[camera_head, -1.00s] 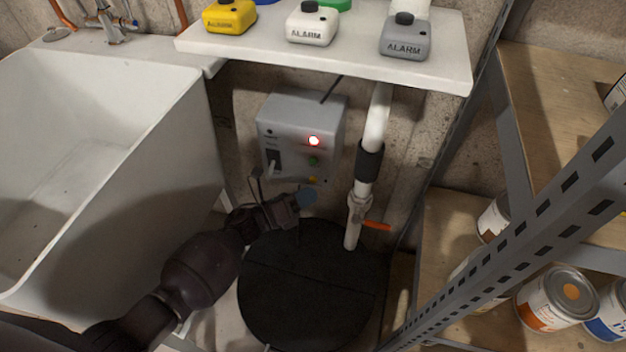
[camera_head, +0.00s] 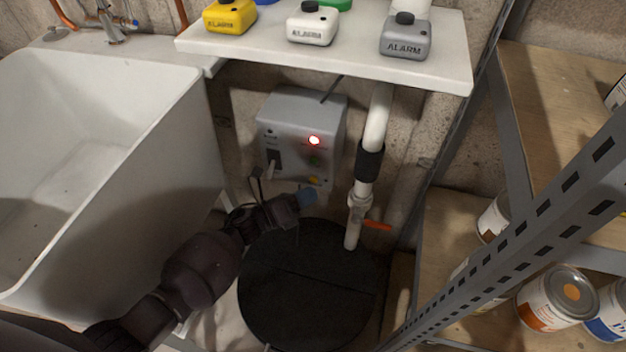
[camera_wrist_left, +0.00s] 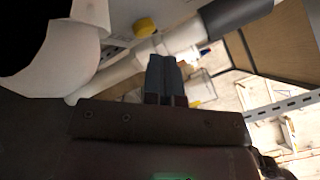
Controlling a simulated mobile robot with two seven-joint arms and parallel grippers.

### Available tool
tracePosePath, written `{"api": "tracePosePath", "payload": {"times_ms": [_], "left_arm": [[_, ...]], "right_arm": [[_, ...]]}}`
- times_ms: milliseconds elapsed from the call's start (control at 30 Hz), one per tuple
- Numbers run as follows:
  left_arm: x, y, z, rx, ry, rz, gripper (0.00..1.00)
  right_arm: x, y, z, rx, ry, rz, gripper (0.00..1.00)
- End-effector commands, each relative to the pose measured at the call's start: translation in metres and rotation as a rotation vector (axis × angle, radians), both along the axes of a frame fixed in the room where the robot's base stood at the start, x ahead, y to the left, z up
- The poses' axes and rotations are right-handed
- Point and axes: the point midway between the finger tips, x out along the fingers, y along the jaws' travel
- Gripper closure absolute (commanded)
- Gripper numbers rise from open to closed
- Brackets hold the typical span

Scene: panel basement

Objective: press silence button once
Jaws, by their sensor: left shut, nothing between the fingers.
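The grey control box (camera_head: 291,120) hangs on the wall under the white shelf. Its front has a lit red lamp (camera_head: 314,140), a green button (camera_head: 314,161) below it, and a yellow button (camera_head: 314,181) near the lower edge. Its labels are too small to read, so I cannot tell which is the silence button. My left gripper (camera_head: 307,197) is shut and empty, its bluish fingertips just below the yellow button. In the left wrist view, the shut fingers (camera_wrist_left: 163,72) point towards the yellow button (camera_wrist_left: 146,27), with a visible gap. My right gripper is not in view.
A white pipe (camera_head: 376,120) with an orange-handled valve (camera_head: 376,226) runs right of the box. A black round lid (camera_head: 310,290) lies below. The white sink (camera_head: 180,150) is left, metal shelving (camera_head: 520,190) right. Alarm units, including a grey one (camera_head: 405,38), stand on the shelf.

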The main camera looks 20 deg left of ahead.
Motion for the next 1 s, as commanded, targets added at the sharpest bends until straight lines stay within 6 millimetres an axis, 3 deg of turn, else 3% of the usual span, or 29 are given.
{"api": "tracePosePath", "payload": {"times_ms": [1000], "left_arm": [[0.0087, 0.0000, 0.0001, 0.000, 0.000, 0.000, 1.00]], "right_arm": [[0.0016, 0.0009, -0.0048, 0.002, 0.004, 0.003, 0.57]]}}
